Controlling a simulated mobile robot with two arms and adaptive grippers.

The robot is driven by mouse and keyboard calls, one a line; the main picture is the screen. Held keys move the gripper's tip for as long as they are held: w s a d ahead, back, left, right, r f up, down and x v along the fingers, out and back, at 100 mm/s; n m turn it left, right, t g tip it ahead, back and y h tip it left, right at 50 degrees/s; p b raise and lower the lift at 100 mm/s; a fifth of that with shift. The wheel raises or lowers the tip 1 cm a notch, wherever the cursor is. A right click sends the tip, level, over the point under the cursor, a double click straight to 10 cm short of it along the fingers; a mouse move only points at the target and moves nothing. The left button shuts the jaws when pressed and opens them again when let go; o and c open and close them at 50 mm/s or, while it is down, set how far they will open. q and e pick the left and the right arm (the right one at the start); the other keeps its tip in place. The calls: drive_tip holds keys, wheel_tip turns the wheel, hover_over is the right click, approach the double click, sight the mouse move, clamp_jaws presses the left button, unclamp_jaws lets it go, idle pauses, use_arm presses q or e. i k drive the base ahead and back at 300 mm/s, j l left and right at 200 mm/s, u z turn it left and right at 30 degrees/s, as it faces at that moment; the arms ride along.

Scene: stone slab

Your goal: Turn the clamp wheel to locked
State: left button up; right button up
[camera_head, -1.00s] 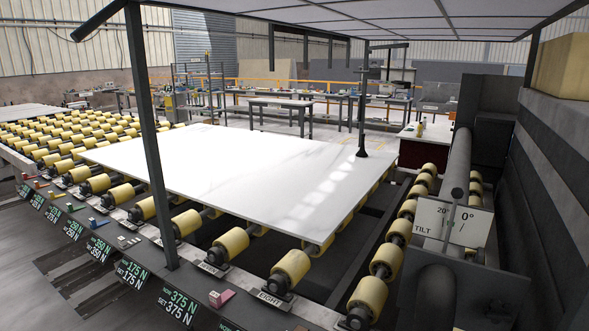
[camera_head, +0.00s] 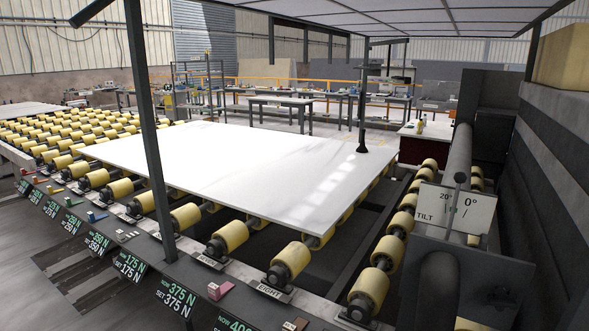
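A white stone slab (camera_head: 235,165) lies flat on the yellow rollers (camera_head: 228,238). No clamp wheel can be made out clearly. At the right stands a dark machine with a thick grey cylinder (camera_head: 458,150) and a tilt card (camera_head: 453,208) with "20°", "0°" and the word "TILT" on it. A small dark shape (camera_head: 503,298) sits low on that machine, too dark to tell what it is. Neither of my grippers is in this view.
A dark post (camera_head: 150,130) rises in front of the slab to the overhead canopy. A rail with force labels (camera_head: 178,298) and a pink block (camera_head: 221,290) runs along the near side. A thin post (camera_head: 363,110) stands at the slab's far right corner. Workbenches (camera_head: 280,102) stand behind.

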sight(502, 299)
drive_tip(key=z, duration=1.3)
